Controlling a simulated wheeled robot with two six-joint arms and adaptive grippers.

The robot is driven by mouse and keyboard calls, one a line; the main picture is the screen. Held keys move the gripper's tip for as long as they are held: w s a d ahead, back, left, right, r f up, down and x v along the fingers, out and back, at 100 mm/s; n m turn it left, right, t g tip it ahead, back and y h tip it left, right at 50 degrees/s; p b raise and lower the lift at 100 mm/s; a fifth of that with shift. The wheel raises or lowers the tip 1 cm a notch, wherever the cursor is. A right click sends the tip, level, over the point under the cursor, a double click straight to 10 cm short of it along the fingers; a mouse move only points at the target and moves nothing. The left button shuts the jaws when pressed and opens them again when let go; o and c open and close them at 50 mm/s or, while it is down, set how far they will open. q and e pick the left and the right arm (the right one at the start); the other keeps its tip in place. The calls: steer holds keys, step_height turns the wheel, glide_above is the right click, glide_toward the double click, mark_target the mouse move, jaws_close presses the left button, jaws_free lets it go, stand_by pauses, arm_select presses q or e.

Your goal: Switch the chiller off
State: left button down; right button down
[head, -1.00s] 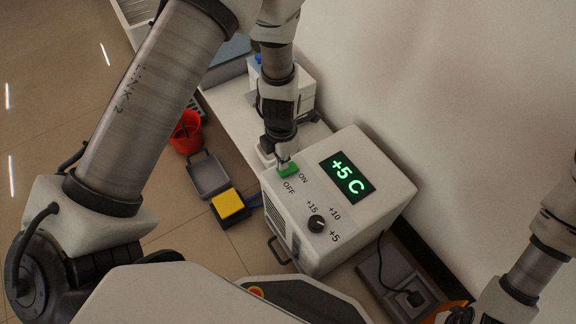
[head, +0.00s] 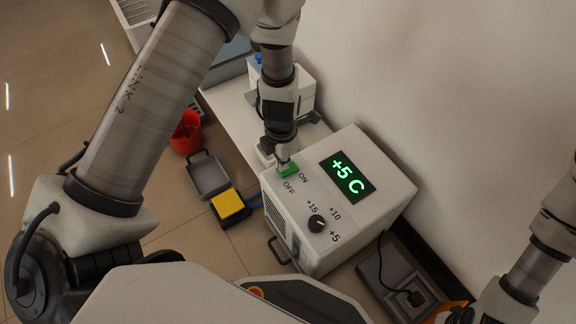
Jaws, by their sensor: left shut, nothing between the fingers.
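The chiller (head: 352,228) is a white box with a lit green display (head: 348,177) reading +5 C. On its top panel are a green switch (head: 288,170) between the ON and OFF labels, and a black dial (head: 317,224) pointing toward +5. My left gripper (head: 283,160) is shut and empty, pointing down with its fingertips at the green switch. I cannot tell whether they touch it. The fingers partly hide the switch. My right arm is at the right edge, and its gripper's fingers are not clearly seen.
A yellow-topped block (head: 229,204), a grey tray (head: 208,176) and a red bucket (head: 187,131) stand on the floor left of the chiller. A white box with a blue cap (head: 306,92) is behind. A grey plate with a black plug (head: 398,280) lies at lower right. A wall bounds the right.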

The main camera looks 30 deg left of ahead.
arm_select(q)
steer(key=shift+f+b, duration=0.4)
steer(key=shift+f, duration=0.55)
steer(key=shift+r, duration=0.1)
stand_by(0.4)
step_height(320, 180, up, 7)
steer(key=p, duration=0.9)
